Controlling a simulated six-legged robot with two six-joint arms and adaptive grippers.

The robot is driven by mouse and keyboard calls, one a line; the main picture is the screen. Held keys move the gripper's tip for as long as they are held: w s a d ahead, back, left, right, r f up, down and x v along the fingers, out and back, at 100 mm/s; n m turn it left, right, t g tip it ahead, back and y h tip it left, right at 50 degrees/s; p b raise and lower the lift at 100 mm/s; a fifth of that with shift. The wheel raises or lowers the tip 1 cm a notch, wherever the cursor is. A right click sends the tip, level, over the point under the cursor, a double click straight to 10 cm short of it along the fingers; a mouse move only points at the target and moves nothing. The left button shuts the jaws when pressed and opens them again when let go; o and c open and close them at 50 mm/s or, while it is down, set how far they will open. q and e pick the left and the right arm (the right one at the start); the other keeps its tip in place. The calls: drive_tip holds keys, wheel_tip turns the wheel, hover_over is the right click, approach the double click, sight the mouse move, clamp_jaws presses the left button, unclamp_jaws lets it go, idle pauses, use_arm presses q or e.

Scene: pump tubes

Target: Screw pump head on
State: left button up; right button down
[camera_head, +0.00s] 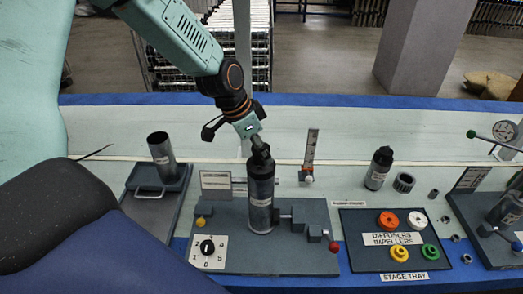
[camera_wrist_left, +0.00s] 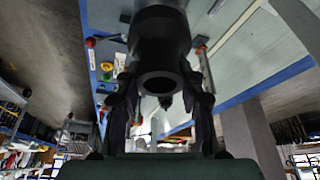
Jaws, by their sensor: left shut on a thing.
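A dark, shiny pump tube (camera_head: 261,208) stands upright in the grey fixture (camera_head: 290,255) at the middle of the table. A black pump head (camera_head: 262,168) sits at its top end; I cannot tell how far it is screwed on. My left gripper (camera_head: 259,146) comes down from the upper left and is shut on the narrow upper part of the pump head. In the left wrist view, the pump head's round hollow end (camera_wrist_left: 160,84) shows between the two fingers of my left gripper (camera_wrist_left: 160,100). My right gripper is not in view.
A metal cylinder (camera_head: 161,156) stands on a tray at left. A stage tray (camera_head: 355,262) with coloured rings lies at right of the fixture. Another station (camera_head: 480,235) is at far right.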

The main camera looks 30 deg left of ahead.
use_arm(q)
drive_tip(key=m+b, duration=0.1)
drive_tip(key=b, duration=0.1)
drive_tip(key=shift+f+h+b, duration=0.2)
drive_tip(key=shift+h+b, duration=0.1)
drive_tip(key=shift+b, duration=0.1)
drive_tip(key=shift+r+m+g+b, duration=0.1)
drive_tip(key=shift+m+g+b, duration=0.3)
drive_tip(key=shift+m+b, duration=0.5)
drive_tip(key=shift+r, duration=0.1)
drive_tip(key=o, duration=1)
drive_tip(key=shift+o, duration=0.2)
drive_tip(key=n+p, duration=0.2)
drive_tip(key=p, duration=0.3)
drive_tip(key=shift+s+r+t, duration=0.1)
drive_tip(key=shift+r+t, duration=0.1)
drive_tip(key=shift+t, duration=0.1)
drive_tip(key=shift+f+n+p, duration=0.2)
drive_tip(key=shift+n+p, duration=0.5)
drive_tip(key=shift+p, duration=0.25)
